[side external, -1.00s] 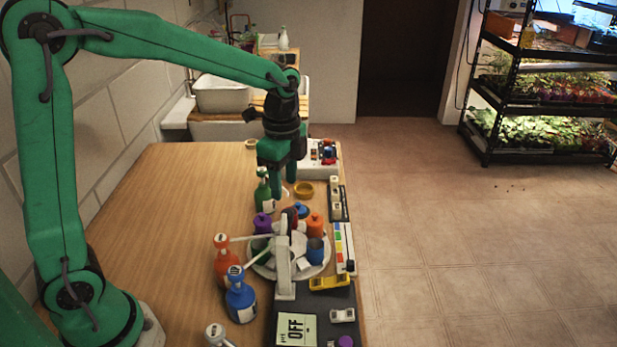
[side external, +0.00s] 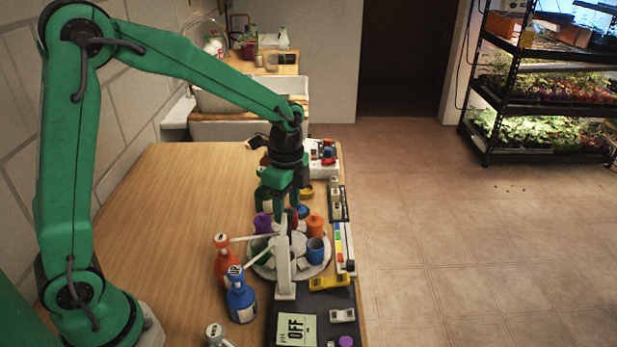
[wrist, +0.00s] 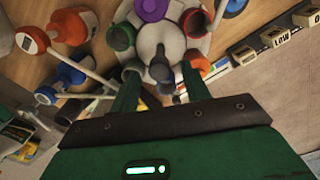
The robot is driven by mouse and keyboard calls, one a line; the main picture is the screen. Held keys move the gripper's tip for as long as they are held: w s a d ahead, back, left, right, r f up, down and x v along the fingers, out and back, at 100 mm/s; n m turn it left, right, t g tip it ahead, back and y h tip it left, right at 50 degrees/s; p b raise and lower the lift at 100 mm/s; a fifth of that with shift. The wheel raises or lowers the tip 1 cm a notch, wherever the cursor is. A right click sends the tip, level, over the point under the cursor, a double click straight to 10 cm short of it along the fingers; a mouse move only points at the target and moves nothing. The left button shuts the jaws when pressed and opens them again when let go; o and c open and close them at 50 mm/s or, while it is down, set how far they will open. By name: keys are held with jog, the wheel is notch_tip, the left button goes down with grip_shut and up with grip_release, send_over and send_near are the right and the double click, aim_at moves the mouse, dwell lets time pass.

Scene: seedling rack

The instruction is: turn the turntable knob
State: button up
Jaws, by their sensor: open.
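The turntable is a pale round disc (side external: 318,268) with several coloured cups on it, near the table's right edge; it also shows in the wrist view (wrist: 200,47). A small dark grey piece, which looks like the knob (wrist: 160,70), stands out from its middle in the wrist view. In the side view I cannot make out the knob behind the white post. My gripper (side external: 280,208) points down over the far part of the turntable, open. In the wrist view its two fingertips (wrist: 159,78) appear on either side of the knob; I cannot tell whether they touch it.
The table's left is clear.

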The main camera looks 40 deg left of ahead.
jog(key=shift+f, duration=0.95)
jog(key=c, duration=1)
